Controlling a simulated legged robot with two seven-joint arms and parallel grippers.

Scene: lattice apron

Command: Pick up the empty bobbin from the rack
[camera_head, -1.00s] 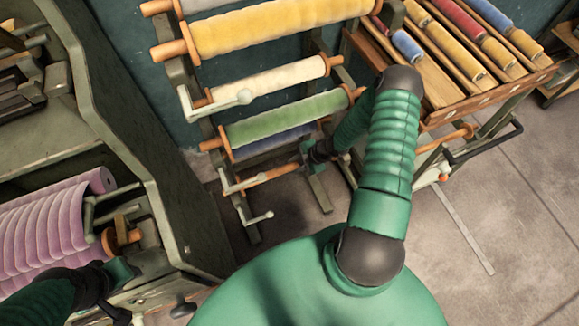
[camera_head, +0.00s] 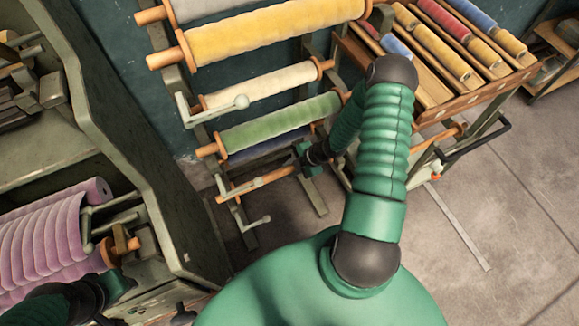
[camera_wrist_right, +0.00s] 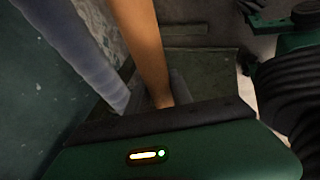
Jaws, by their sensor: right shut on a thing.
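The empty bobbin (camera_head: 255,185), a bare orange-brown wooden rod, is at the lowest level of the rack (camera_head: 166,62), below the green roll (camera_head: 280,122). My right gripper (camera_head: 302,160) is shut on it near its right end. Its left end is by a pale crank bracket (camera_head: 238,208); I cannot tell if it still touches the rack. In the right wrist view the bobbin (camera_wrist_right: 141,45) runs down behind the gripper's dark edge, so the grip itself is hidden. My left gripper (camera_head: 122,280) is at the lower left by the machine; its fingers are unclear.
Yellow (camera_head: 275,32) and cream (camera_head: 262,84) rolls hang above. A blue-grey roll (camera_wrist_right: 72,45) runs close beside the bobbin. A wooden cart (camera_head: 480,92) with coloured spools stands right. A machine with a lilac roll (camera_head: 50,240) stands left. Floor at right is mostly clear.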

